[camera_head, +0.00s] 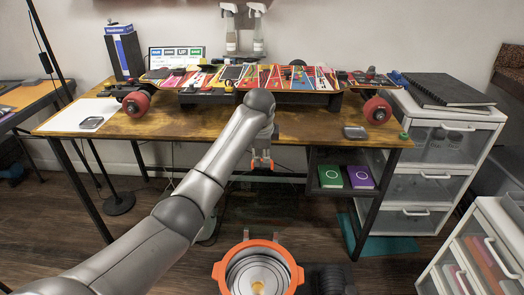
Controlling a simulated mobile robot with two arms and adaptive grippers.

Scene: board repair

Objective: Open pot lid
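An orange pot (217,272) stands at the bottom middle of the head view, cut off by the lower edge. A round grey metal lid (262,268) with a yellowish knob (258,287) sits within its orange rim. My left gripper (262,164) points down in front of the desk edge, well beyond the pot and not touching it. Its two orange-tipped fingers look apart, with nothing seen between them. My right gripper is not in view.
A wooden desk (330,132) carries a large colourful skateboard (285,78) with red wheels. Spray bottles (231,35) stand behind it. White drawer units (440,150) stand at the right. A dark object (330,280) is right beside the pot.

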